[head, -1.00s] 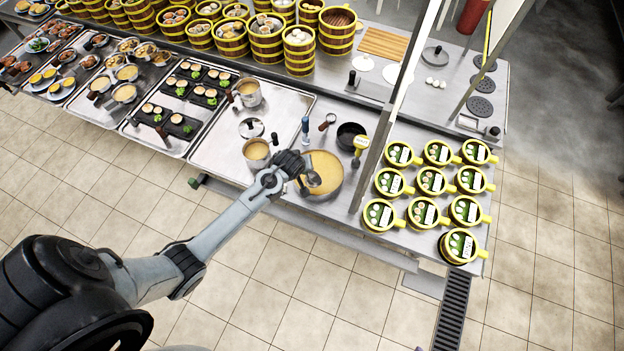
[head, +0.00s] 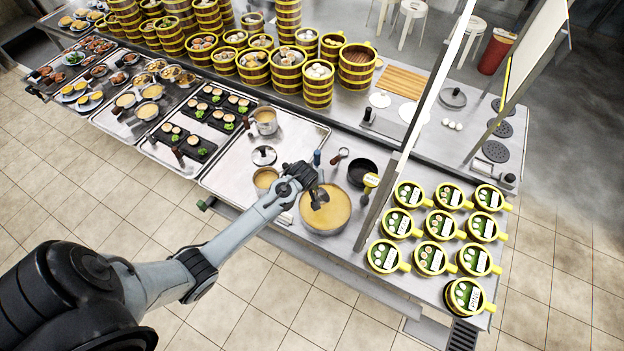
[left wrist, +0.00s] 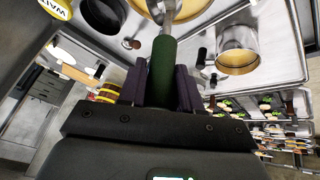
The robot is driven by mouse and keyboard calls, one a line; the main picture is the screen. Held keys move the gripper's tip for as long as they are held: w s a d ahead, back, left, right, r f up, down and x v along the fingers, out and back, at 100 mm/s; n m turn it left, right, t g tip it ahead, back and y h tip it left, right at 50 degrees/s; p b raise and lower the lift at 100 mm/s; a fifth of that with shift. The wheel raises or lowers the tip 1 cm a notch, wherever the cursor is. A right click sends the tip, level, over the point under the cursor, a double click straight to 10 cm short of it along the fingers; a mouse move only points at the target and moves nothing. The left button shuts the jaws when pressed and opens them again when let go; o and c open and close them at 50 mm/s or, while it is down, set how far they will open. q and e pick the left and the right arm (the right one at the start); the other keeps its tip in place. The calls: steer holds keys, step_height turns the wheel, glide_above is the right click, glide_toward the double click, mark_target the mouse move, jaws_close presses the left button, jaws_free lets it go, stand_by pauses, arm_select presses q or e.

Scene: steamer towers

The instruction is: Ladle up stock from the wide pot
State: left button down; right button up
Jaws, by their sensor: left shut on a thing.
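The wide pot (head: 340,222) holds yellowish stock and stands near the counter's front edge. My left gripper (head: 306,178) is over the pot's back left side in the head view. It is shut on the green handle of a ladle (left wrist: 162,72). The ladle's metal bowl (head: 319,197) shows over the stock; I cannot tell whether it is dipped in or just above. In the left wrist view the pot (left wrist: 190,12) is cut off at the top edge. My right gripper is not in view.
A smaller pot of stock (head: 264,179) stands left of the wide pot. A dark empty pan (head: 362,172) and a blue-handled tool (head: 317,158) are behind it. Yellow steamers (head: 430,258) with labels fill the right counter, beyond an upright post (head: 375,215).

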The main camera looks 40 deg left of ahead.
arm_select(q)
steer(key=b, duration=0.4)
glide_above(321, 192)
steer(key=s, duration=0.2)
steer(key=shift+d+f, duration=0.1)
steer(key=shift+f, duration=2.5)
steer(key=shift+w+d+f+b, duration=0.1)
steer(key=shift+w+f+b, duration=0.1)
steer(key=shift+f+b, duration=0.45)
steer(key=shift+w+d+f+b, duration=0.1)
steer(key=shift+w+f+b, duration=0.2)
steer(key=shift+f, duration=0.65)
steer(key=shift+s, duration=0.1)
steer(key=shift+f+b, duration=0.35)
steer(key=shift+f, duration=0.35)
steer(key=shift+f, duration=0.1)
